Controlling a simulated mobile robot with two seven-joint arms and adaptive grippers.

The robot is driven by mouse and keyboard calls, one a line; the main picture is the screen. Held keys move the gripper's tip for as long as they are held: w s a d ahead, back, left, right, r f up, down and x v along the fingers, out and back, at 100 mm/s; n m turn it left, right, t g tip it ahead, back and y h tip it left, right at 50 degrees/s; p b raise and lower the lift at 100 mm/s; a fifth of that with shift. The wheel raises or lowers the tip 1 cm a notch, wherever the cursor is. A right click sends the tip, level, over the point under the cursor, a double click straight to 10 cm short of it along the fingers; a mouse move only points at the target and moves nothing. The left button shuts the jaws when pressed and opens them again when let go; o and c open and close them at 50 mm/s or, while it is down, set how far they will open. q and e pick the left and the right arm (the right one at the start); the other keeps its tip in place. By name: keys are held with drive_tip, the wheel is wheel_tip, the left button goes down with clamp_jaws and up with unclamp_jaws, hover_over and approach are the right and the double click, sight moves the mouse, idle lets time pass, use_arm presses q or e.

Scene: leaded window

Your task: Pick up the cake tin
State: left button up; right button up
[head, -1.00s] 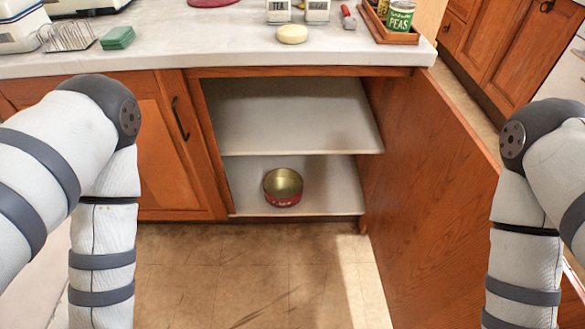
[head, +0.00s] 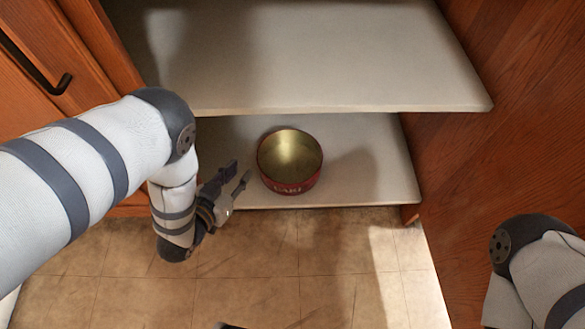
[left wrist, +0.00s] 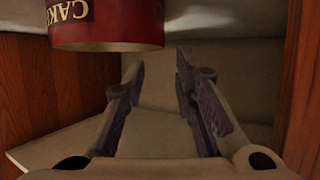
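The cake tin (head: 290,184) is round and red with a gold inside and an open top. It stands upright on the cabinet's lower shelf near its front edge. In the left wrist view the tin (left wrist: 110,22) shows at the upper left with pale lettering on its red side. My left gripper (head: 239,172) is just left of the tin, its fingers apart and empty, pointing towards the shelf. In the left wrist view the open fingers (left wrist: 160,70) have nothing between them; the tin is off to one side. My right gripper cannot be made out.
The upper shelf (head: 310,60) overhangs the lower shelf (head: 372,165) from above. The open wooden door (head: 520,130) stands at the right, and a closed door with a dark handle (head: 40,62) is at the left. The tiled floor (head: 270,265) in front is clear.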

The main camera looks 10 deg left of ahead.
sight(261, 149)
use_arm(q)
drive_tip(key=b+x, duration=0.1)
drive_tip(key=x, duration=0.3)
drive_tip(key=b+x, duration=0.2)
drive_tip(key=x, duration=0.1)
drive_tip(key=b+x, duration=0.2)
drive_tip(key=x, duration=0.2)
drive_tip(key=shift+w+d+r, duration=0.2)
drive_tip(key=shift+w, duration=0.25)
drive_tip(key=shift+w+r, duration=0.1)
drive_tip(key=shift+r, duration=0.05)
clamp_jaws()
use_arm(e)
drive_tip(key=shift+g, duration=0.6)
drive_tip(key=s+f, duration=0.2)
drive_tip(key=f, duration=0.1)
drive_tip(key=shift+s+d+f, duration=0.1)
drive_tip(key=shift+f, duration=0.15)
